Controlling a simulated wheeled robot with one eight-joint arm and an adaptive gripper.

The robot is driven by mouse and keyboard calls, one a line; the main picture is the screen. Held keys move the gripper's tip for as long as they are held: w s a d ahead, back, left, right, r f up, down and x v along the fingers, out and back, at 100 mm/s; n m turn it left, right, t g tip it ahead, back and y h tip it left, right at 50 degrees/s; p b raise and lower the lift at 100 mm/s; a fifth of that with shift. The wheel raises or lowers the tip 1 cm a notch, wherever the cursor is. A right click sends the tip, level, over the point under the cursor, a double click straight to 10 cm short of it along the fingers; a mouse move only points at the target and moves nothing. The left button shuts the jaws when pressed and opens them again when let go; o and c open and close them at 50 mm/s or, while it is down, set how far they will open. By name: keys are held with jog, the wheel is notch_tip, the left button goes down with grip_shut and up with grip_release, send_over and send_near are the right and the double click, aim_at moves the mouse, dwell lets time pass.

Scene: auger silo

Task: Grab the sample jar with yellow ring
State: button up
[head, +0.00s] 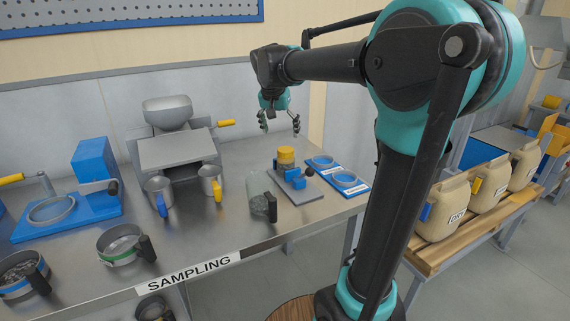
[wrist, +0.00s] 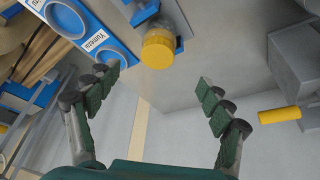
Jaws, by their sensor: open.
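A jar with a yellow top (head: 286,154) sits in a blue holder (head: 293,178) on a grey plate near the right end of the bench. In the wrist view the yellow top (wrist: 158,49) shows ahead of the fingers, roughly centred between them, with part of the clear body behind it. My gripper (head: 280,130) is open and empty, above and behind the jar, with its fingers pointing down. In the wrist view my gripper (wrist: 157,79) has its two green-padded fingers spread wide, apart from the jar. Most of the jar body is hidden by its top and the holder.
Blue plates with round rings (head: 345,180) lie right of the jar. A clear-grey jug with a black handle (head: 262,195) stands to its left. A grey machine with a yellow handle (head: 226,123) stands further left. The bench's right edge is close; sacks (head: 440,208) stand beyond.

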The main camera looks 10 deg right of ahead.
aim_at(285, 150)
jog(key=x, duration=1.2)
jog(key=shift+w+d+f, duration=0.1)
jog(key=shift+d+f, duration=0.15)
jog(key=shift+d, duration=0.05)
jog(key=shift+c, duration=0.4)
jog(key=c, duration=1.3)
jog(key=shift+o, duration=0.2)
jog(key=shift+r, duration=0.15)
